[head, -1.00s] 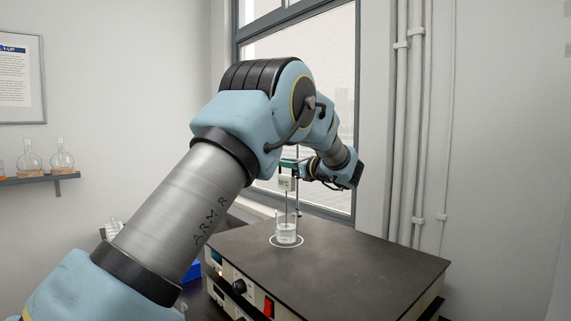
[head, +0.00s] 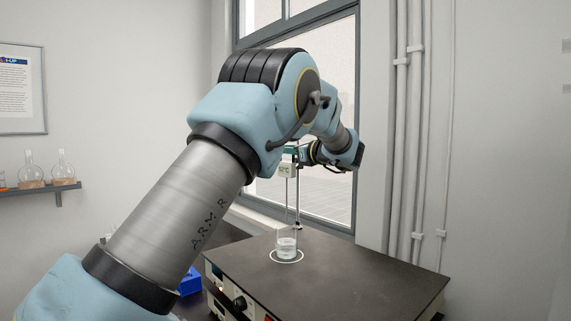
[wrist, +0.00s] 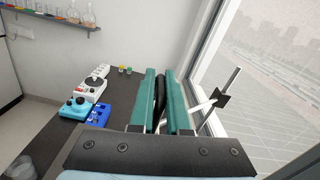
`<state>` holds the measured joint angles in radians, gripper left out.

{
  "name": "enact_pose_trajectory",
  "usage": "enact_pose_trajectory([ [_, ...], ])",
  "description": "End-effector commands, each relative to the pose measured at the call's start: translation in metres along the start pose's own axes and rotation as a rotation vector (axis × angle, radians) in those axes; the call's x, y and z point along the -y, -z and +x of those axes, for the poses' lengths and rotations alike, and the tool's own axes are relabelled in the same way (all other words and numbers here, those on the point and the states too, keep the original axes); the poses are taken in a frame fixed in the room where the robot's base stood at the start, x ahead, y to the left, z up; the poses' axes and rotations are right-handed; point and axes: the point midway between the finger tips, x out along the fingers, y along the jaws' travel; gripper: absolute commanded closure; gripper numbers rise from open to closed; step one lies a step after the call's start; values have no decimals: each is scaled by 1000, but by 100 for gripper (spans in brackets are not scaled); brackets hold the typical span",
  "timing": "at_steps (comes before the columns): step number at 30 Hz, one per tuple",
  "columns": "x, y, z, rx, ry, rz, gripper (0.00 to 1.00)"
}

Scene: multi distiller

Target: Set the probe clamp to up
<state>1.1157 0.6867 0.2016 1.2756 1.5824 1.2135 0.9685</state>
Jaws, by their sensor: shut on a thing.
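The probe clamp is on the upright metal rod (head: 299,190) behind the hotplate. A small pale display box (head: 286,170) hangs beside my gripper, with a thin probe (head: 287,205) running down from it. My gripper (head: 291,153) is at the clamp's height. In the wrist view my gripper's two green fingers (wrist: 160,100) are close together around a dark piece (wrist: 160,92), which seems to be part of the clamp. The rod also shows in the wrist view (wrist: 231,82). A glass beaker (head: 286,246) with clear liquid stands below the probe, inside a white ring. The probe's tip is near the beaker's rim.
The dark hotplate top (head: 350,275) is clear to the right of the beaker. A window (head: 330,205) and wall pipes (head: 401,150) stand behind it. A shelf (head: 40,189) holds flasks.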

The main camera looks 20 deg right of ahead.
Motion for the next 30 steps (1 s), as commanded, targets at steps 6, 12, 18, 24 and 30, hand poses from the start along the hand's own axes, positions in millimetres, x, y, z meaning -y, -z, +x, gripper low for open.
enact_pose_trajectory([
  [6, 11, -44, -2, 2, 8, -3, 100],
  [12, 12, -48, -2, 3, 8, -4, 100],
  [18, 12, -50, -2, 5, 9, -6, 82],
  [24, 11, -47, -1, 3, 5, -3, 60],
  [30, 10, -46, -1, 1, 3, -1, 58],
])
